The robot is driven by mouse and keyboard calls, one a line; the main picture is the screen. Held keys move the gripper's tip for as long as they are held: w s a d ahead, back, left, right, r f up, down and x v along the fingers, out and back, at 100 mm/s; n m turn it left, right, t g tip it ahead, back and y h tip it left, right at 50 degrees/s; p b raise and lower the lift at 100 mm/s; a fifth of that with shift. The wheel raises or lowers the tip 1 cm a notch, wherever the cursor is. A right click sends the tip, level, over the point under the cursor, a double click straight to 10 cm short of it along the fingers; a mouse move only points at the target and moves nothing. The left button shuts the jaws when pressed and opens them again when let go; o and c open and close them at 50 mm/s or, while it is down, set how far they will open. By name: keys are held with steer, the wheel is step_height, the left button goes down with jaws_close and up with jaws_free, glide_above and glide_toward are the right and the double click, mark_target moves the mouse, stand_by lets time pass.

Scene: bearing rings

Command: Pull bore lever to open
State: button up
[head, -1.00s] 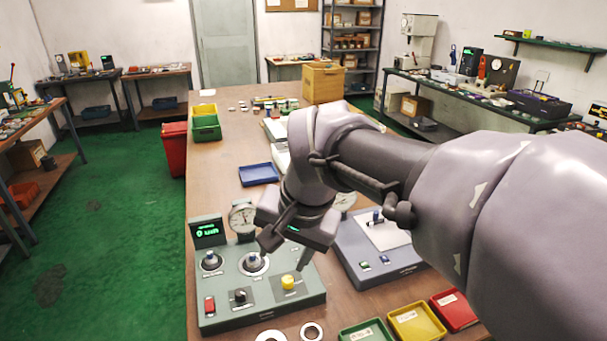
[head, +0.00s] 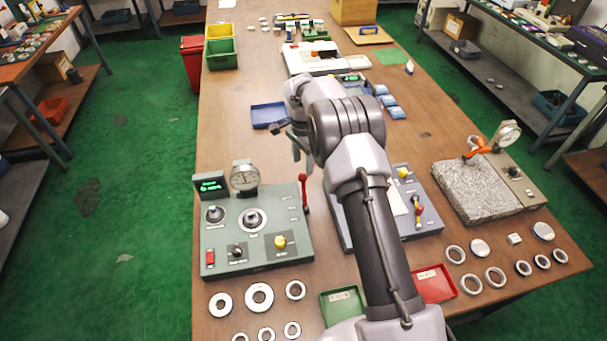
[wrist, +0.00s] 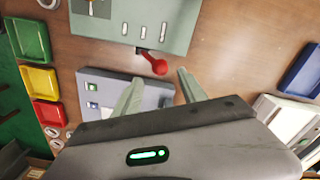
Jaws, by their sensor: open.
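The grey-green gauge station (head: 262,238) stands at the near left of the table, with a lit display, a dial and knobs. A red-knobbed lever (head: 304,190) sticks up at its right edge. In the wrist view the lever's red ball (wrist: 157,66) shows beside the station's edge (wrist: 130,40). My gripper (head: 298,158) is beyond the lever in the head view, partly hidden by my wrist. In the wrist view my gripper (wrist: 158,86) is open and empty. The red ball appears just ahead of the gap between the fingers, with no visible contact.
A blue-grey station (head: 425,212) with small levers stands to the right, partly behind my arm. A blue tray (head: 268,115) lies beyond the gripper. Metal rings (head: 259,295) and a red tray (head: 433,284) lie in front. A granite block with a dial (head: 480,190) stands further right.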

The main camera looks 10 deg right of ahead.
mark_target(303, 174)
step_height(303, 174, down, 6)
steer(key=shift+r, duration=0.1)
jaws_close()
stand_by(1.5)
